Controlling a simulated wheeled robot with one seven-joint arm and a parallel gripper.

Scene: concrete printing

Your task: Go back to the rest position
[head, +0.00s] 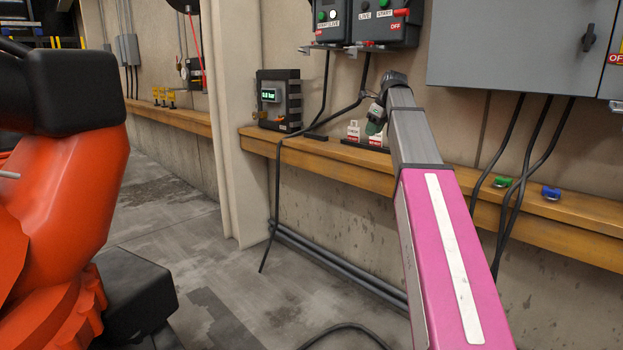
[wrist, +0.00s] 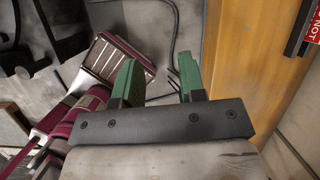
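My gripper (head: 376,118) is at the end of my raised magenta and grey arm, in front of the wall above the wooden ledge (head: 430,175). In the head view only a small part of its green fingers shows. In the wrist view my gripper (wrist: 160,82) has its two green fingers well apart, with nothing between them. The bare floor shows behind the gap. The ledge (wrist: 238,60) runs along the right of the wrist view, beside the fingers and apart from them.
A pressure display box (head: 280,100) and red-and-white tags (head: 353,131) stand on the ledge, with green (head: 502,181) and blue (head: 551,193) pieces farther right. Cables hang below the grey cabinet (head: 520,50). An orange machine (head: 65,190) fills the left. The floor (head: 165,205) between is open.

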